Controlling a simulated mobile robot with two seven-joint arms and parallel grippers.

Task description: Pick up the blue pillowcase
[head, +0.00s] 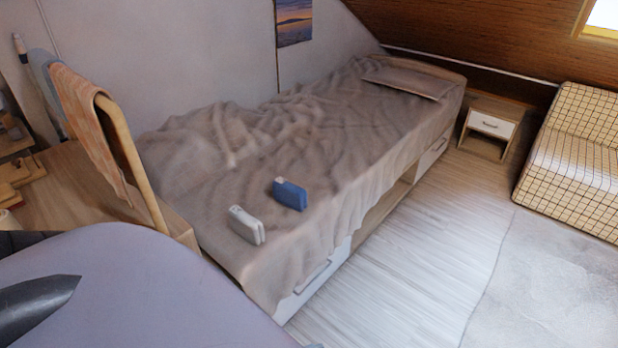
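The blue pillowcase (290,194) is a small, folded, block-like bundle standing on the rumpled brown-grey cover of the bed (330,150), towards its near end. A similar white folded bundle (246,225) stands to its left and nearer to me, apart from it. Nothing touches the blue pillowcase except the cover under it. Neither of my grippers shows in the head view.
A large grey-lavender surface (150,285) fills the lower left foreground. A wooden chair with an orange cloth (88,120) stands left of the bed. A nightstand (492,125) and checked sofa (580,160) are at right. Floor (430,240) right of the bed is clear.

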